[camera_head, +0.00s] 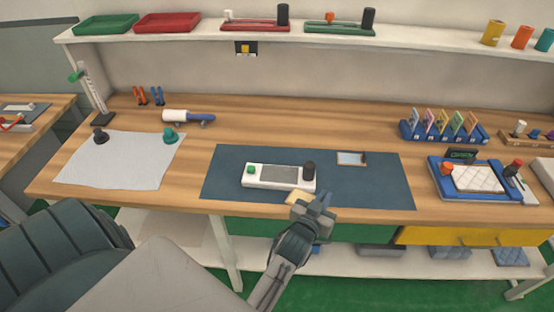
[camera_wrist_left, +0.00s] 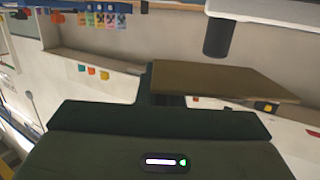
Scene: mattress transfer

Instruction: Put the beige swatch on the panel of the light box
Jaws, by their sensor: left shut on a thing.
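The light box (camera_head: 252,179) is a white slab on the dark blue mat (camera_head: 228,164), with a grey panel (camera_head: 280,174), a green knob at its left and a black cylinder at its right. My left gripper (camera_head: 310,204) is at the front edge of the mat, just in front of the light box's right end. It is shut on the beige swatch (camera_head: 296,197), which juts out left of the fingers, short of the panel. In the left wrist view the swatch (camera_wrist_left: 220,80) extends from the dark jaws, with the black cylinder (camera_wrist_left: 218,36) close by. My right gripper is not in view.
A small framed plate (camera_head: 351,158) lies on the mat behind and right of the light box. A blue tray with a quilted white pad (camera_head: 476,177) stands at the right, near a blue rack of cards (camera_head: 444,130). The mat's right part is clear.

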